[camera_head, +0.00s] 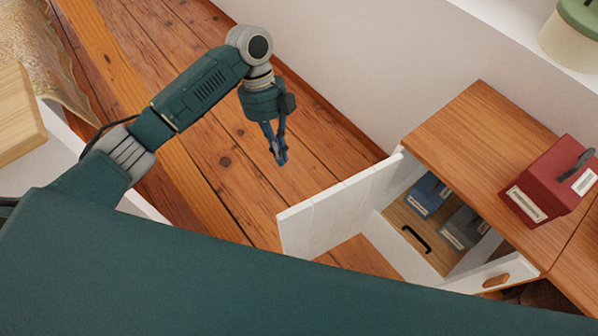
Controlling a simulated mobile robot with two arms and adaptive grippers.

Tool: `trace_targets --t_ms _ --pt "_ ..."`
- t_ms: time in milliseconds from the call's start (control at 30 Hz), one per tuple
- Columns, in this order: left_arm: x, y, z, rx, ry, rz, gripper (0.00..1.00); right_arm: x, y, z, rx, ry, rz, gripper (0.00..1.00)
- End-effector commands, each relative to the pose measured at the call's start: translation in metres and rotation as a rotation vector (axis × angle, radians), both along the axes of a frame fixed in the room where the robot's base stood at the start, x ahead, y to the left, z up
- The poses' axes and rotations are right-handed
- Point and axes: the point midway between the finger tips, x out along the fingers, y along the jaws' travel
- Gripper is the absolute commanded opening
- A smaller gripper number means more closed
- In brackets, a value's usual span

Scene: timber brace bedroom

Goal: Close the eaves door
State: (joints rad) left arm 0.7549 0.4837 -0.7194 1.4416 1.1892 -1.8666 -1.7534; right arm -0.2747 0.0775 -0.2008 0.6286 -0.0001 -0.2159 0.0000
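The eaves door (335,212) is a white panel standing wide open, joined at its right end to a low wooden-topped cabinet (470,125). Its free edge points left, out over the floor. My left gripper (280,160) is blue and points down, above and left of the door, apart from it. Its fingertips appear together, with nothing between them. My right gripper is not in view.
Inside the cabinet are a blue box (428,194), a grey box (465,228) and a black handle (416,239). A red box (550,182) stands on top. A white front with a wooden knob (496,281) is at lower right. Plank floor (225,160) left of the door is clear.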

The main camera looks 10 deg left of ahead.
Motion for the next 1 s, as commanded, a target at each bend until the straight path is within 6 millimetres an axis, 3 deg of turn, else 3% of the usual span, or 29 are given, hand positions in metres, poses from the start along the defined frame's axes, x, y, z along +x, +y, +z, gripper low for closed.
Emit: trace_targets --t_ms 167,333,467,600,800,1000 --pt "-0.005 -0.004 -0.013 0.0 0.004 0.0 0.0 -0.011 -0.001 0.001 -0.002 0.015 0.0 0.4" --pt "-0.015 -0.012 -0.043 0.001 0.007 0.0 0.0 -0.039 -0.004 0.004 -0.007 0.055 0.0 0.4" --pt "-0.023 -0.019 -0.07 0.001 0.007 0.0 0.0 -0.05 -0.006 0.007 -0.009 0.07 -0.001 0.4" --pt "-0.031 -0.026 -0.095 0.0 0.004 0.0 0.0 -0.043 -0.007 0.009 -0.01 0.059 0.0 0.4" --pt "-0.052 -0.046 -0.091 0.0 0.001 -0.001 0.0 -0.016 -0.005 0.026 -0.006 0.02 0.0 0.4" --pt "-0.058 -0.051 -0.093 0.002 0.0 0.001 0.0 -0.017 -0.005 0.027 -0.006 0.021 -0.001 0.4"
